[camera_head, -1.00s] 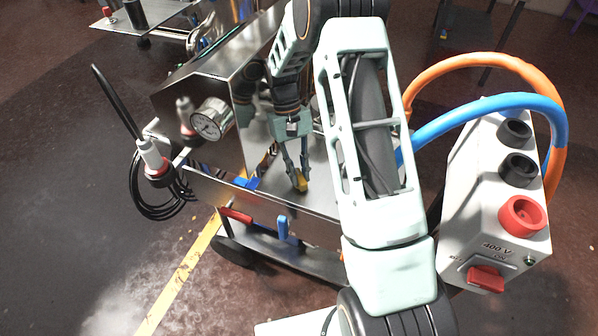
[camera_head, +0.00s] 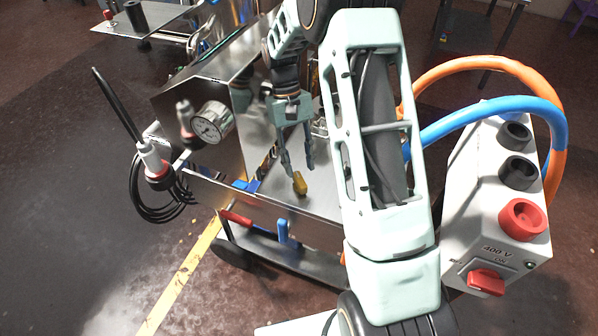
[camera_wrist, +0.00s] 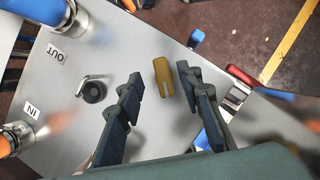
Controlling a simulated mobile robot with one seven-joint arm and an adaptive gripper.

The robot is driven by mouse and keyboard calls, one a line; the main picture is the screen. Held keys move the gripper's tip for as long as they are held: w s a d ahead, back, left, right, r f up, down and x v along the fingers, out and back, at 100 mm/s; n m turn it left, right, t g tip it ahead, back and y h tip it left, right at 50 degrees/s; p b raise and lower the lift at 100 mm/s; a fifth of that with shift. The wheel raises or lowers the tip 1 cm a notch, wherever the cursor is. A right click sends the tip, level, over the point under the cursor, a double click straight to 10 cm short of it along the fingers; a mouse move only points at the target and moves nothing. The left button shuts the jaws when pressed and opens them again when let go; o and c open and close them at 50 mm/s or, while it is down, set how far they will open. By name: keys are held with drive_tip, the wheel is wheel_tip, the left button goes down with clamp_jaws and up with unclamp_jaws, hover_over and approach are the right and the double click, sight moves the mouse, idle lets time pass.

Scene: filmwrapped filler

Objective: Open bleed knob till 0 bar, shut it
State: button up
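The yellow bleed knob (camera_head: 299,184) stands on the flat metal top of the machine.
A blue lever (camera_head: 283,230) and a red lever (camera_head: 236,217) are at the machine's lower front. A white 400 V box (camera_head: 497,215) with orange and blue hoses is at the right.

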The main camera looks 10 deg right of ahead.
sight(299, 177)
drive_tip(key=shift+r, duration=2.25)
